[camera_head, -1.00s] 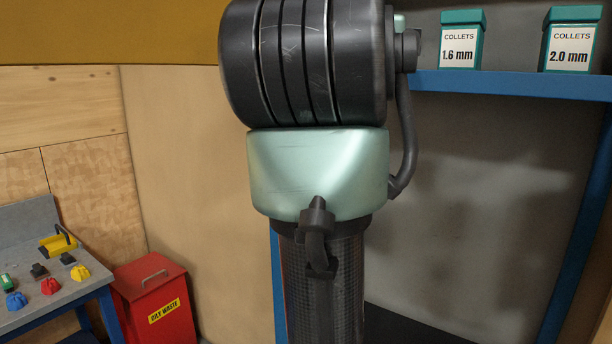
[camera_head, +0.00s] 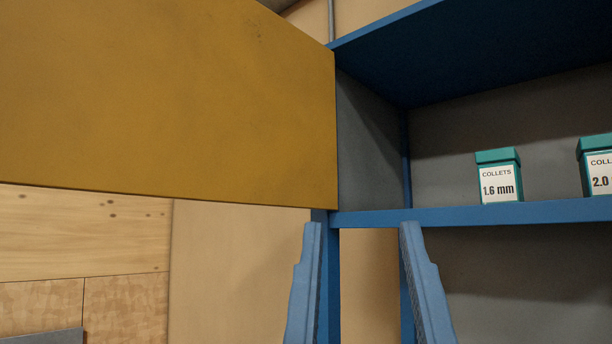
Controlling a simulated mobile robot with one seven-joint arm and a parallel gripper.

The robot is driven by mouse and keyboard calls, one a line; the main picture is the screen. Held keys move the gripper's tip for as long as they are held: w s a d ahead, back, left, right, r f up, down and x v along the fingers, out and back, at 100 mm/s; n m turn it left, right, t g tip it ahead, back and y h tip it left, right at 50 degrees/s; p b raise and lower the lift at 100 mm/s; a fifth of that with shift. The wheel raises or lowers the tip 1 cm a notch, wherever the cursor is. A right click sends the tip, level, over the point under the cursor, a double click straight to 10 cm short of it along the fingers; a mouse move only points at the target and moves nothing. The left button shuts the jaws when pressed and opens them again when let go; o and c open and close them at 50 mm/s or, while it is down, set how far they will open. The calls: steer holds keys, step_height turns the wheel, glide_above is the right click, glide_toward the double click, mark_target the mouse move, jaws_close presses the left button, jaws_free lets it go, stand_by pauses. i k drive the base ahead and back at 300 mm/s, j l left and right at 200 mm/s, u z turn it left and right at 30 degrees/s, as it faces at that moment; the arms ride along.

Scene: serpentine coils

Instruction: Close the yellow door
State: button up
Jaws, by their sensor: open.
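The yellow door (camera_head: 170,105) is a flat panel across the upper left of the view. It stands open, swung out to the left of the blue cabinet (camera_head: 470,217), with its right edge at the cabinet's left front post. My gripper (camera_head: 358,232) is at the lower middle, its two blue fingers pointing up and spread apart with nothing between them. The fingers are below the door's lower right corner, in front of the cabinet's post and shelf edge. They appear apart from the door. The door's left end is out of frame.
Teal collet boxes, one marked 1.6 mm (camera_head: 498,178) and one marked 2.0 (camera_head: 599,168), stand on the cabinet's blue shelf to the right. A wooden wall (camera_head: 85,235) is behind at the left. The space below the door is clear.

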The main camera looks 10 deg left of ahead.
mark_target(228, 101)
steer(key=i+j, duration=0.1)
steer(key=j, duration=1.75)
steer(key=j+z, duration=0.35)
steer(key=j, duration=1.7)
steer(key=z, duration=1.3)
steer(key=i+j+u, duration=0.35)
steer(key=i+j, duration=0.15)
